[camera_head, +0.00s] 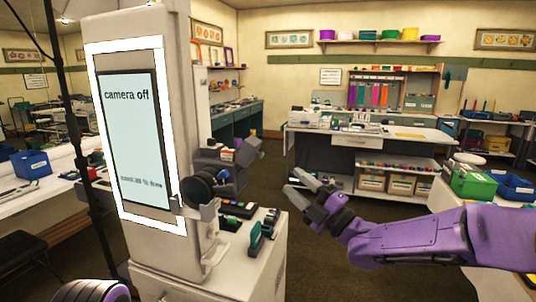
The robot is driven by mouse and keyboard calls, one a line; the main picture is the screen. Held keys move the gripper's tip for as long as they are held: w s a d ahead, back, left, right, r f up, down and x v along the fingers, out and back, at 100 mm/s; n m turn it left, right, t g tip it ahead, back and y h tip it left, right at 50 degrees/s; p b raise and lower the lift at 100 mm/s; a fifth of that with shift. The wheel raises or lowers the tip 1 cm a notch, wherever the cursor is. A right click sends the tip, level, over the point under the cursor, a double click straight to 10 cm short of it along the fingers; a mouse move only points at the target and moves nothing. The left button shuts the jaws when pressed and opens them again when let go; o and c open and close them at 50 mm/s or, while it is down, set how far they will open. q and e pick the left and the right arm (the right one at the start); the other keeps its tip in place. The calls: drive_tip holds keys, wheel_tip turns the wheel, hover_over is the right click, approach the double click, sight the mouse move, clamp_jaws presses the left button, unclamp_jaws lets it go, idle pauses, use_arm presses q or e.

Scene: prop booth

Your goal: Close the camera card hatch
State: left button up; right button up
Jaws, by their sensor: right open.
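A tall pale booth (178,100) stands at left with a lit screen (135,130) that reads "camera off". A dark camera (228,165) is mounted on the booth's right side, its round lens (199,186) towards the lower left. A dark angular piece (248,153) sticks out at the camera's upper right; I cannot tell for sure whether it is the card hatch. My right gripper (296,186) is open and empty, to the right of the camera and apart from it, fingers pointing left.
Below the camera, a ledge (245,262) holds small dark, red and green items (258,236). A white bracket (211,235) stands beside the booth. A black pole (75,120) rises at left. Behind my right gripper is open floor, then a white workbench (400,131).

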sight(252, 153)
drive_tip(key=p+x, duration=0.5)
drive_tip(key=x, duration=0.5)
drive_tip(key=shift+w, duration=0.25)
drive_tip(key=shift+a+f, duration=0.1)
drive_tip(key=shift+f, duration=0.05)
clamp_jaws()
